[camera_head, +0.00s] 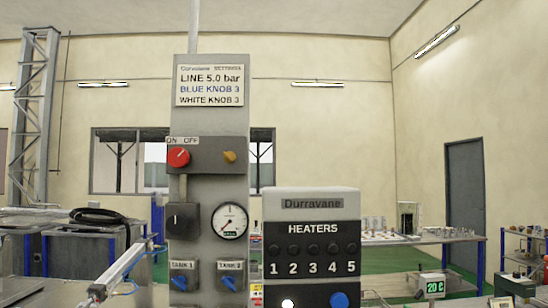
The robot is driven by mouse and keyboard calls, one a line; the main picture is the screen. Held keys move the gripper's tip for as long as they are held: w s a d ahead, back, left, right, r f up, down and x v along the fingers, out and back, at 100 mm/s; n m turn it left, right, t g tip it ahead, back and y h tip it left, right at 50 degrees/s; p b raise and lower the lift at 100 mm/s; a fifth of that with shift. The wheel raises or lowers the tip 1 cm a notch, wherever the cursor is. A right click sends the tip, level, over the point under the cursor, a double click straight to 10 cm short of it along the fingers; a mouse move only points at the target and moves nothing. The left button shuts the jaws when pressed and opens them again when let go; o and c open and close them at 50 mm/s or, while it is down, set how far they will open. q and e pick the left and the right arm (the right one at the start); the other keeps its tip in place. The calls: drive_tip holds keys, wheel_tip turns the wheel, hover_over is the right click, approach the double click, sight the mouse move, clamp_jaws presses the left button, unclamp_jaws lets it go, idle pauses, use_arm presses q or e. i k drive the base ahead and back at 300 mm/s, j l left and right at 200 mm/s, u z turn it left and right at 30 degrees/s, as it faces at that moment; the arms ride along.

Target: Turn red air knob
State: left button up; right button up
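The red air knob (178,156) is on a dark box on the tall grey panel (208,105), left of centre. Labels above it read ON and OFF. A pale mark on the knob points up and to the right, but it is too small to tell which label it meets. A small orange knob (229,157) is on the same box to the right. A round gauge (230,221) is mounted lower on the panel; its reading is too small to tell. Neither of my grippers is in view.
A grey heater box (311,205) stands to the right. A slanted pneumatic cylinder (125,265) is at lower left.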

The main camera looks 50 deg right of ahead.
sight(179, 158)
drive_tip(key=z, duration=1.25)
